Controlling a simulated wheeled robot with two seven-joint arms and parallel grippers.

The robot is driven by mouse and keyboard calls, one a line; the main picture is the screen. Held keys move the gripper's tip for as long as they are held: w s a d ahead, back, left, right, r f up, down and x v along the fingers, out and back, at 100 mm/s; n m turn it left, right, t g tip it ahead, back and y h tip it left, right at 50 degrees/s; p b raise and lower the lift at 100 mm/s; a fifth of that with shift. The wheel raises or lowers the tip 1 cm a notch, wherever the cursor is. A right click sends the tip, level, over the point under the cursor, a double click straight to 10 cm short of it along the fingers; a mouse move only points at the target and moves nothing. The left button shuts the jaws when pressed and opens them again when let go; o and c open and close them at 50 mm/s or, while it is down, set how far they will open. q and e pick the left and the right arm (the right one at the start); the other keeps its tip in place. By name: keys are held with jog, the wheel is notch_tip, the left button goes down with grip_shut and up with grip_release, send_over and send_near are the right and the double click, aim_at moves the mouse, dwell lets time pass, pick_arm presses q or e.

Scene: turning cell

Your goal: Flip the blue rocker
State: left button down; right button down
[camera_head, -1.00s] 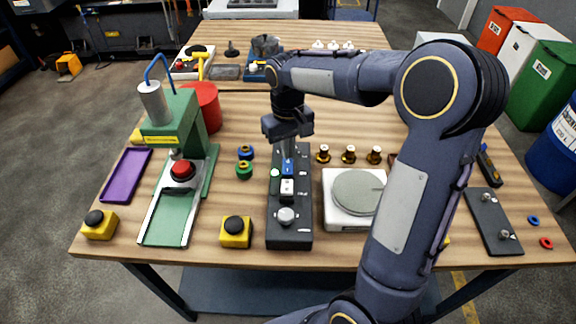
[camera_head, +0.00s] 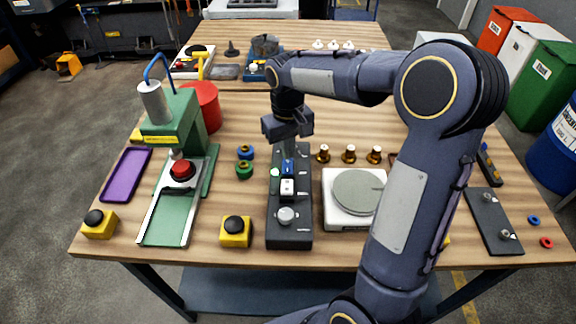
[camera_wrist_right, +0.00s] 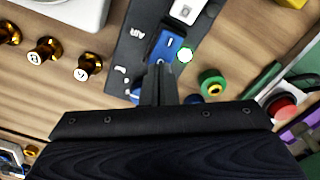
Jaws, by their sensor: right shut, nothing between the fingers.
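The blue rocker (camera_head: 288,167) sits on the dark switch panel (camera_head: 291,238), just beyond a white rocker (camera_head: 287,188). In the right wrist view the blue rocker (camera_wrist_right: 171,46) lies just past the fingertips of my right gripper (camera_wrist_right: 158,70). The fingers are shut and empty. In the head view my right gripper (camera_head: 289,152) points down over the far part of the panel, right at the blue rocker's far end; I cannot tell if it touches. My left gripper is not in view.
A green lamp (camera_head: 275,173) is left of the blue rocker, with green and blue rings (camera_head: 244,169) farther left. Brass knobs (camera_head: 349,154) and a white scale (camera_head: 340,216) stand to the right. A green press (camera_head: 177,130) and yellow button box (camera_head: 236,231) are on the left.

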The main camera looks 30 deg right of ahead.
aim_at(288, 161)
jog(key=shift+f+b, duration=0.6)
jog(key=shift+f, duration=0.3)
jog(key=shift+r, duration=0.1)
dwell(0.3)
notch_tip(288, 161, up, 7)
jog(key=p, duration=0.6)
dwell(0.5)
jog(key=s+a+r+t+y, duration=0.1)
jog(key=s+a+t+y, duration=0.1)
jog(key=s, duration=0.9)
jog(key=s+a+r+m+t+y, duration=0.1)
jog(key=s+a+t, duration=0.2)
jog(key=s, duration=0.8)
jog(key=shift+a+r+m+t+y, duration=0.2)
jog(key=shift+a+m+t+y, duration=0.15)
jog(key=shift+a, duration=0.8)
jog(key=shift+s, duration=0.1)
